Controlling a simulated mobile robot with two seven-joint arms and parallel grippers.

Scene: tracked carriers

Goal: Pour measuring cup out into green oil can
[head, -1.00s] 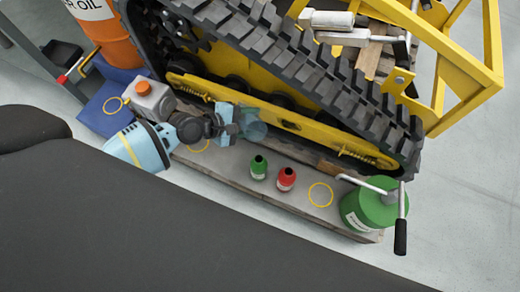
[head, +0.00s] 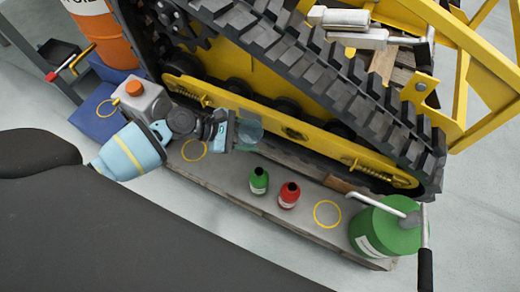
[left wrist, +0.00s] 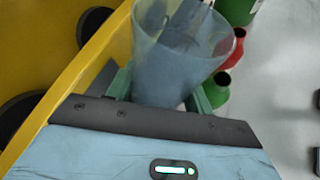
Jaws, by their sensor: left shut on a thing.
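My left gripper (head: 234,132) is shut on the clear bluish measuring cup (head: 250,131), beside the yellow track frame. In the left wrist view the cup (left wrist: 178,58) stands between the fingers with its wide mouth away from the palm. What is inside it cannot be made out. The small green oil can (head: 259,181), with a dark open neck, stands upright on the plank, below and slightly right of the cup in the head view, apart from it. It also shows in part in the left wrist view (left wrist: 217,90). My right gripper is not in view.
A red can (head: 289,195) stands close right of the green one. A larger green drum (head: 384,234) with a pump handle stands at the plank's right end. A grey jug (head: 148,102) with an orange cap is at left. The track (head: 300,80) runs behind. Yellow rings mark the plank (head: 225,185).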

